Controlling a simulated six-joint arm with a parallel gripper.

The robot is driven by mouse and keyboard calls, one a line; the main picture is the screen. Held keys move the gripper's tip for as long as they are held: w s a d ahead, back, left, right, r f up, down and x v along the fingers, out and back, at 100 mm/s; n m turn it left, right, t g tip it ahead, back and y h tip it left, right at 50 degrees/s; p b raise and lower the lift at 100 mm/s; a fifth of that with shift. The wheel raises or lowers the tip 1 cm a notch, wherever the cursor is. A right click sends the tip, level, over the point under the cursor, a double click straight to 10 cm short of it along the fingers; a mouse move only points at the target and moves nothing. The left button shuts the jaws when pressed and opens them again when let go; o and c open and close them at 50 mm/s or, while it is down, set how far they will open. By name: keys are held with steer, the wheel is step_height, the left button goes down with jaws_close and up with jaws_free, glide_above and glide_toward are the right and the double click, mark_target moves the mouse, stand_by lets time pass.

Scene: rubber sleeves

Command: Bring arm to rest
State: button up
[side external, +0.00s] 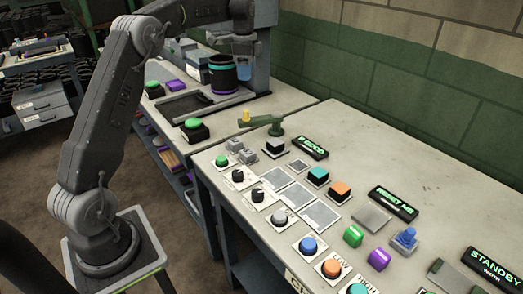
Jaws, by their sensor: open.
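My arm rises from a stand at the left and reaches across the top of the side view. My gripper (244,50) points down at top centre, in front of a grey machine. It is small and dark here, but open, and I see nothing held in it. A dark round container (222,76) with a teal band stands just left of and below it on the far bench. I cannot tell the exact gap between them.
A grey machine (262,70) stands behind the gripper. The far bench holds a green push button (193,124) and purple pieces (175,86). The near control bench (400,150) carries several buttons, knobs and display signs (394,204).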

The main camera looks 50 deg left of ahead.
steer(key=s+d+r+n+t, duration=0.2)
steer(key=s+d+r, duration=0.2)
steer(key=s+d, duration=0.4)
steer(key=s+d+r+n+t, duration=0.15)
steer(key=s+d+r, duration=0.3)
steer(key=d, duration=0.55)
steer(key=s+d+f+n+t, duration=0.1)
steer(key=s+d+f, duration=0.3)
steer(key=s, duration=0.4)
steer(key=s+d+f+n+t, duration=0.1)
steer(key=s+d+f+n, duration=0.2)
steer(key=s, duration=0.6)
steer(key=shift+s+d+f+n, duration=0.3)
steer(key=shift+d+f+n, duration=0.1)
steer(key=shift+d+n, duration=0.15)
